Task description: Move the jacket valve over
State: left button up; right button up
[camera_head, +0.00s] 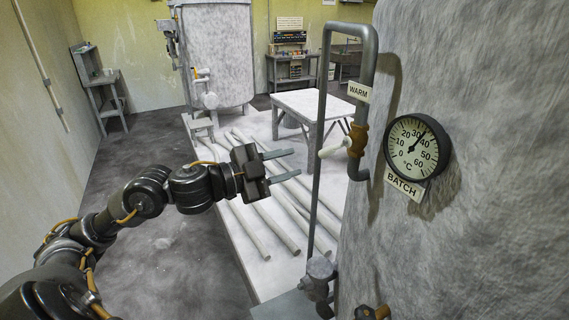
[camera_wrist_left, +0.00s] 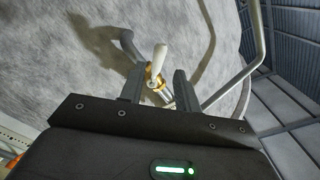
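The jacket valve has a brass body (camera_head: 358,140) on a grey pipe beside the large tank, below a tag reading WARM (camera_head: 359,91). Its pale lever handle (camera_head: 334,148) sticks out to the left. My left gripper (camera_head: 286,164) is open and empty, left of the handle and apart from it. In the left wrist view, the pale handle (camera_wrist_left: 159,60) and brass body (camera_wrist_left: 152,76) show beyond and between the two open fingers (camera_wrist_left: 158,88). My right gripper is not in view.
A dial gauge (camera_head: 418,147) labelled BATCH is on the tank (camera_head: 480,230), its needle between 30 and 40. A thin upright pipe (camera_head: 317,170) stands near the handle. Several pipes (camera_head: 262,232) lie on the pale platform below. A white table (camera_head: 315,104) stands behind.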

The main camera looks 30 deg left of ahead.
pick_arm(q)
jog(key=p+x, duration=0.1)
jog(key=x, duration=0.6)
jog(key=shift+w+d+p, duration=0.2)
jog(key=shift+w+p, duration=0.1)
jog(key=shift+w, duration=0.05)
jog(key=c, duration=0.5)
jog(key=r+m, duration=0.2)
jog(key=m, duration=0.1)
jog(key=a+r+m, duration=0.1)
jog(key=r+m, duration=0.1)
jog(key=m, duration=0.1)
jog(key=w+a+r+m, duration=0.1)
jog(key=m, duration=0.2)
jog(key=shift+w+r, duration=0.1)
jog(key=shift+r, duration=0.3)
jog(key=shift+c, duration=0.2)
